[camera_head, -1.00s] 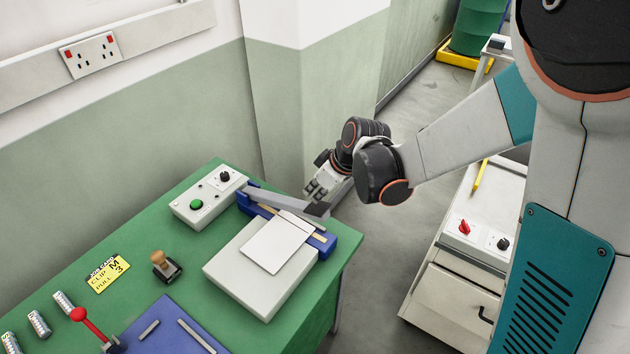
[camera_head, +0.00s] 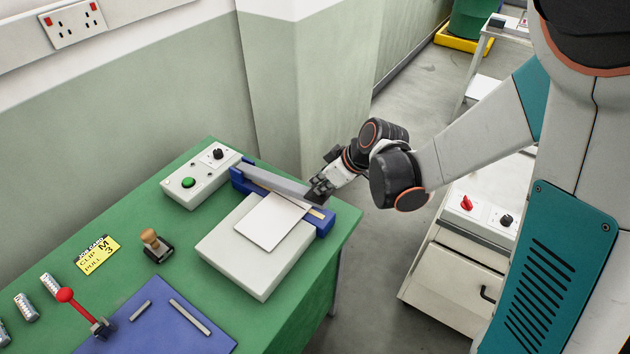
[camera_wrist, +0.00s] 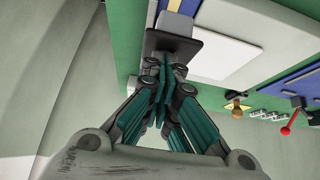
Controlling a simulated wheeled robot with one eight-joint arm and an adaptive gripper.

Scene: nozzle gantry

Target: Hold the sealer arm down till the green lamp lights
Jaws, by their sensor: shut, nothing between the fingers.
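The sealer has a blue base (camera_head: 325,222) and a long grey sealer arm (camera_head: 275,181) running above it, low and close to the base. Whether it is fully down I cannot tell. My gripper (camera_head: 318,190) is at the arm's free end and hides the black pad there. In the wrist view the shut, empty fingers (camera_wrist: 163,68) point at the black pad (camera_wrist: 175,45), touching or very near it. The control box (camera_head: 217,171) has a round green lamp or button (camera_head: 188,182); I cannot tell if it is lit.
A white sheet (camera_head: 268,222) lies on the pale block (camera_head: 232,256) in front of the sealer. A wooden-handled stamp (camera_head: 155,245), a yellow job card (camera_head: 97,254) and a red-knobbed lever (camera_head: 75,303) stand to the left on the green bench. A cabinet (camera_head: 450,268) is at right.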

